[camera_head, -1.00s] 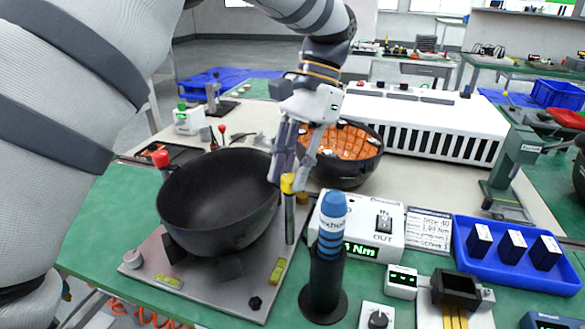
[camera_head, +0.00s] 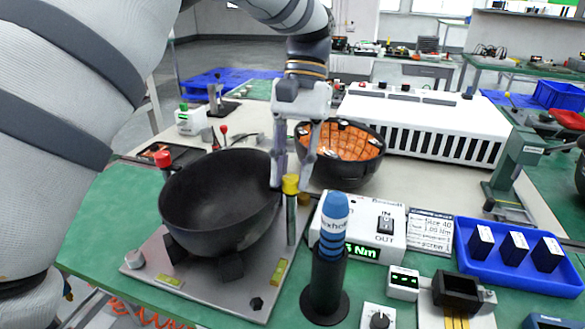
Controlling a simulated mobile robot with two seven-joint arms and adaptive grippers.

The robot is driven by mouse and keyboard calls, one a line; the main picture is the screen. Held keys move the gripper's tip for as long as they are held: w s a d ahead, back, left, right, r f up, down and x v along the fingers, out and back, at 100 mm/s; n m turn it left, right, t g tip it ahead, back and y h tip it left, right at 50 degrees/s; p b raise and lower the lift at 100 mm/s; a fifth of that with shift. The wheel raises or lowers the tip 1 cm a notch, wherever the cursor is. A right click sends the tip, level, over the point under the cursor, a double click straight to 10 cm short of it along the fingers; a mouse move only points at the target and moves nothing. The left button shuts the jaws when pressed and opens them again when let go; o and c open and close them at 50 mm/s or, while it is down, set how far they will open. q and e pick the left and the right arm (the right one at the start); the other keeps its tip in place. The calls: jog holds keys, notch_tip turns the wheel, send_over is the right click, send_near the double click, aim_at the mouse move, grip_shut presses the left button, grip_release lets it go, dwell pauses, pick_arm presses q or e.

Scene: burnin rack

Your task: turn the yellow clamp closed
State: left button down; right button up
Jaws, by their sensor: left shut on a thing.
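The yellow clamp (camera_head: 291,184) is a yellow-topped upright post at the right rim of a black bowl (camera_head: 218,205). The bowl sits on a grey metal base plate (camera_head: 215,290). My left gripper (camera_head: 290,182) reaches down from above, its fingers on either side of the yellow top, shut on it. Part of the grip is hard to make out from this angle. A red-topped clamp (camera_head: 163,160) stands at the bowl's left rim. My right gripper is not in view.
A blue torque screwdriver (camera_head: 333,225) stands in a black holder right of the plate. A blue tray (camera_head: 470,262) lies at the right.

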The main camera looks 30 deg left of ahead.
pick_arm(q)
jog(key=c, duration=1.3)
grip_release()
jog(key=shift+c, duration=0.2)
jog(key=v, duration=0.7)
jog(key=shift+r, duration=0.25)
jog(key=shift+w, duration=0.1)
